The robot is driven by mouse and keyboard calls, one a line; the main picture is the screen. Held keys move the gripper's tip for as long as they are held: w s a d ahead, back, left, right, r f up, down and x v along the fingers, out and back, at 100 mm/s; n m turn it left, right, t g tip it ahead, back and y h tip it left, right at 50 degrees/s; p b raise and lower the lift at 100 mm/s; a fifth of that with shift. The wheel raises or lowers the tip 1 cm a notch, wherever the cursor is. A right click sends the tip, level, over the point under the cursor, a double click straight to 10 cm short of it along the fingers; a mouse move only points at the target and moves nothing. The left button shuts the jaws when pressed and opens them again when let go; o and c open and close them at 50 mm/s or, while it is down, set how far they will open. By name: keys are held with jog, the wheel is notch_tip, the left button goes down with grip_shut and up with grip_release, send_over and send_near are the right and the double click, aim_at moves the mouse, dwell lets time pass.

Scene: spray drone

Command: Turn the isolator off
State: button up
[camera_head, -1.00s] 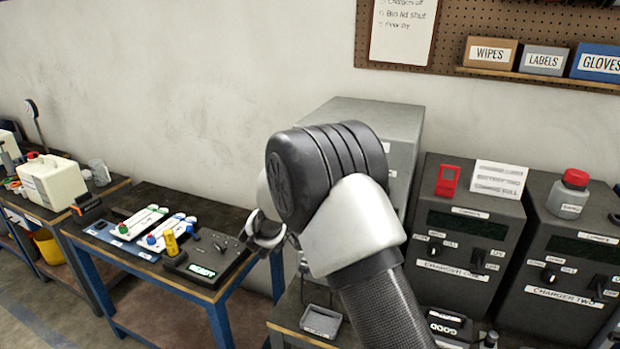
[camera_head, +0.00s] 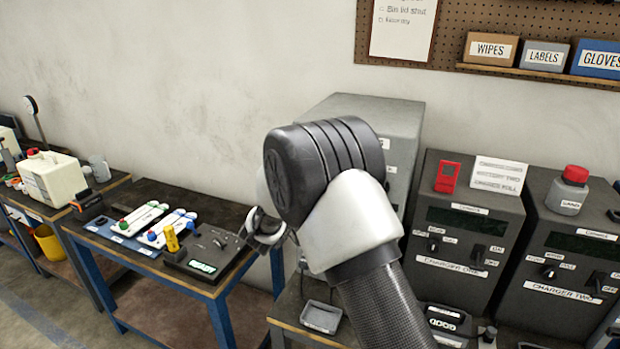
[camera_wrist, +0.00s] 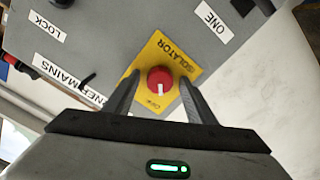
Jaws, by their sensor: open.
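The isolator (camera_wrist: 160,80) shows in the wrist view as a red round knob with a white pointer mark, on a yellow plate (camera_wrist: 185,62) lettered ISOLATOR and OFF. The plate is fixed to a grey panel (camera_wrist: 110,30). My gripper (camera_wrist: 158,84) is open, with one dark finger on each side of the knob. I cannot tell whether the fingers touch it. The white pointer runs roughly down the picture, toward my gripper's palm. In the head view my arm hides the isolator; part of the grey cabinet (camera_head: 385,112) shows behind it.
Labels LOCK, MAINS and ONE are on the panel around the isolator. Charger one (camera_head: 465,235) and charger two (camera_head: 575,262) stand to the right of my arm. A blue-legged table (camera_head: 150,195) with tools is at left. A pale wall (camera_wrist: 275,85) borders the panel.

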jog(key=b+v, duration=0.2)
jog(key=v, duration=1.5)
jog(key=shift+s+b, duration=0.2)
jog(key=shift+b, duration=0.1)
jog(key=shift+a, duration=0.1)
jog(key=w+r+y, duration=0.3)
jog(key=r+y, duration=0.2)
jog(key=r, duration=0.1)
jog(key=s+d+r+g+y, duration=0.4)
jog(key=s+d+y, duration=0.1)
jog(key=s, duration=0.1)
jog(key=s+d+f+m+g+h, duration=0.1)
jog(key=s+d+f+g, duration=0.2)
jog(key=s+d, duration=0.5)
jog(key=s+d+f+g+h, duration=0.2)
jog(key=s+d, duration=0.6)
jog(key=s, duration=0.9)
jog(key=shift+d+f+m+g, duration=0.2)
jog(key=shift+f+m+g, duration=0.2)
jog(key=shift+f+g, duration=0.45)
